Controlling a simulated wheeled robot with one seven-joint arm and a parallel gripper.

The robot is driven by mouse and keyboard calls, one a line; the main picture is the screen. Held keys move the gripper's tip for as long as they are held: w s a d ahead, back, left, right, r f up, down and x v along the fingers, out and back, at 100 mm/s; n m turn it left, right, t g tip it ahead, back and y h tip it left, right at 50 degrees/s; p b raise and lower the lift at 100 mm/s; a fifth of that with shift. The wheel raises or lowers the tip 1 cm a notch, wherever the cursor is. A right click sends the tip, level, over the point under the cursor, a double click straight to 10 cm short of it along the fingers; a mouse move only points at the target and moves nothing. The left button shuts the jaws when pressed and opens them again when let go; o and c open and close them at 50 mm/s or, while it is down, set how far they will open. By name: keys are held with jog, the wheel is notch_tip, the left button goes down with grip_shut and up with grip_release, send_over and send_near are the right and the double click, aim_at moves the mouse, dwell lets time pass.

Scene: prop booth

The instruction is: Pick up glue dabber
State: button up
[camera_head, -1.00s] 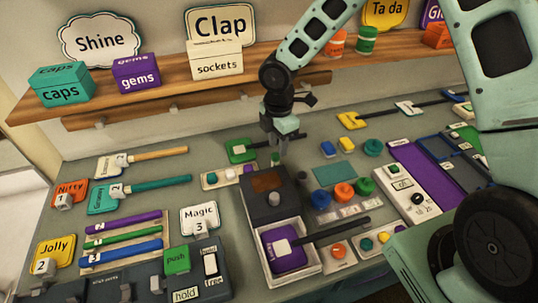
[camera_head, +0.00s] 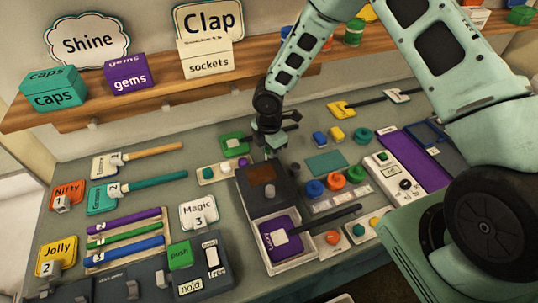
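My gripper (camera_head: 268,147) hangs over the bench at the back edge of a dark box (camera_head: 252,203), beside the handle end of a green paddle (camera_head: 234,144). The fingers are small and dark here, and I cannot tell how far apart they are. The dark box has a brown patch on top and a grey knob on its front. No label marks a glue dabber, so I cannot tell which thing it is. A small dark round piece (camera_head: 295,169) stands just right of the gripper.
Round coloured pots (camera_head: 335,181) stand to the right. Numbered signs, paddles and rods fill the left. A shelf (camera_head: 140,103) with boxes runs behind.

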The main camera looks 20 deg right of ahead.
jog(key=c, duration=0.7)
jog(key=shift+c, duration=0.2)
